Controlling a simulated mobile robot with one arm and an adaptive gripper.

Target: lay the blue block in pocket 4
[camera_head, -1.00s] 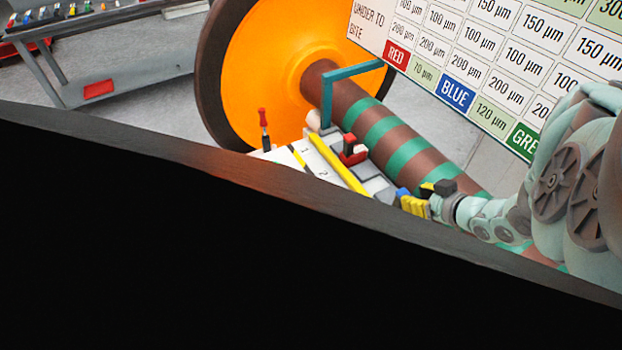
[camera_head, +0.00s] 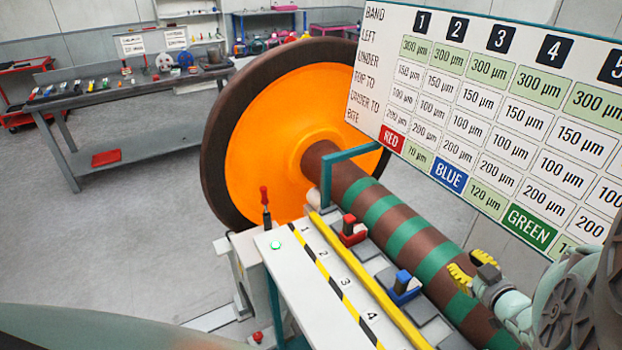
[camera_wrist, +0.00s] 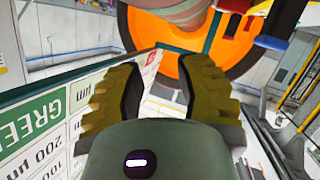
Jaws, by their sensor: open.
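The blue block (camera_head: 404,286) sits on the grey pocket strip beyond the yellow rail, about level with the printed label 4 (camera_head: 370,316) in the head view. I cannot tell whether it lies fully down in its pocket. My gripper (camera_head: 469,267) is to the right of the block, clear of it, above the striped axle. Its yellow fingers are apart with nothing between them, as the wrist view (camera_wrist: 158,92) also shows. A red block (camera_head: 352,232) sits farther up the strip, about level with label 2.
The striped axle (camera_head: 385,213) and orange wheel (camera_head: 285,125) stand behind the strip. A large board (camera_head: 500,110) of figures hangs at upper right, close to my arm. A red-handled tool (camera_head: 265,205) stands at the white panel's far corner. A workbench (camera_head: 130,100) is at far left.

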